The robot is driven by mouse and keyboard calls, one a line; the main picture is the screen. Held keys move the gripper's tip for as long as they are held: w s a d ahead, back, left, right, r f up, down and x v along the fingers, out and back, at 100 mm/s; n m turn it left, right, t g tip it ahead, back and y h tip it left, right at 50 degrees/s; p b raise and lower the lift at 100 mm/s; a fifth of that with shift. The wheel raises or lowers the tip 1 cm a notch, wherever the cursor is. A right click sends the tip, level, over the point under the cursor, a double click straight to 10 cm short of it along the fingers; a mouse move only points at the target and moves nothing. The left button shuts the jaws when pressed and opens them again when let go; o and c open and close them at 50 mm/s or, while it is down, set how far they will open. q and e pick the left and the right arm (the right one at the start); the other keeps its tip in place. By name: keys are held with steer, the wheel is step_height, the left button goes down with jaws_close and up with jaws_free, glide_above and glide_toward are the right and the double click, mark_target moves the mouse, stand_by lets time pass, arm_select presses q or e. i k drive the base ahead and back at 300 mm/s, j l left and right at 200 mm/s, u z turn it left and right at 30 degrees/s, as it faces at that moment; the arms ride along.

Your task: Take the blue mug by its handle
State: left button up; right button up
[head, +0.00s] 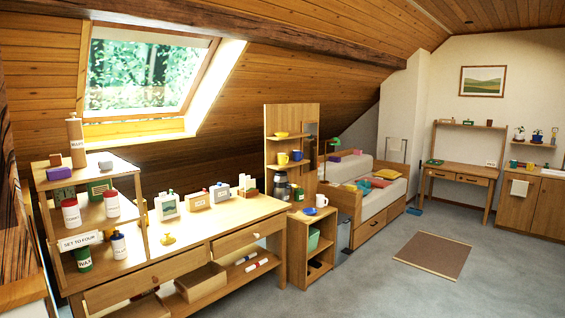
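A small blue mug (297,155) stands on the middle shelf of the tall wooden shelf unit, just right of a yellow mug (282,158). It is far off and small, and I cannot make out which way its handle points. Neither of my grippers shows in the head view.
A wooden workbench (215,227) with bottles, boxes and an open drawer fills the left. A white mug (321,200) stands on a low cabinet (298,226) before the shelf unit. The grey floor (370,285) is clear around a brown mat (433,254).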

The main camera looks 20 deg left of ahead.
mark_target(297, 154)
steer(key=i, duration=5.3)
steer(key=j, duration=0.1)
